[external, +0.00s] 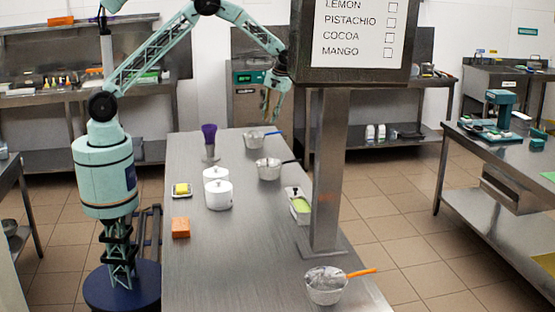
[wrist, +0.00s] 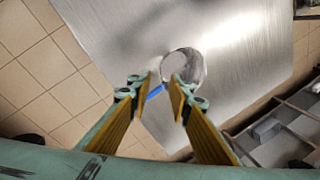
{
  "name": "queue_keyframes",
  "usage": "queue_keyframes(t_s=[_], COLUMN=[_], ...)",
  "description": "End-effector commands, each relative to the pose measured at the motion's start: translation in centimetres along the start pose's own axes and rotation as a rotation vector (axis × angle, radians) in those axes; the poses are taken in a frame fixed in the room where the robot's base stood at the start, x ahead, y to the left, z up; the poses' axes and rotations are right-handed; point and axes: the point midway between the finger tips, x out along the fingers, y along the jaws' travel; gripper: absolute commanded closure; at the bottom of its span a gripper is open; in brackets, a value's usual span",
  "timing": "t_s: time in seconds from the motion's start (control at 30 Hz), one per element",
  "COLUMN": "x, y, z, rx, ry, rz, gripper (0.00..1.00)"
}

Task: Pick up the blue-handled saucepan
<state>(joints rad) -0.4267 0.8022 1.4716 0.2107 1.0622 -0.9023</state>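The blue-handled saucepan (external: 253,142) stands at the far end of the metal counter, its blue handle pointing right in the external view. My gripper (external: 269,113) hangs over the handle, with a small gap between the fingertips and it. In the wrist view the saucepan (wrist: 195,68) is just beyond the fingertips, and its blue handle (wrist: 155,92) shows in the gap between them. My gripper (wrist: 162,86) is open, with its yellow-padded fingers apart and nothing held. The near finger hides part of the pan's rim.
A dark-handled saucepan (external: 268,171) stands close by, and an orange-handled one (external: 326,290) at the near end. White lidded pots (external: 218,196), a purple-topped holder (external: 209,142) and a green-filled tray (external: 299,205) share the counter. A sign post (external: 328,170) rises at its right edge.

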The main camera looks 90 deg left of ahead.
Motion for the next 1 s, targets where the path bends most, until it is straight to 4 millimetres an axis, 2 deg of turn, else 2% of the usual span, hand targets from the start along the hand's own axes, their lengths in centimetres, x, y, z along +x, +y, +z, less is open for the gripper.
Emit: queue_keyframes(t_s=[0.63,0.77,1.0], x=[1.1,2.0,5.0], y=[0.1,0.0,0.0], z=[-0.5,-0.5,-0.4], rx=[-0.012,-0.012,-0.012], ry=[-0.004,-0.005,-0.005], rz=[-0.006,-0.007,-0.007], gripper=[0.81,0.81,0.81])
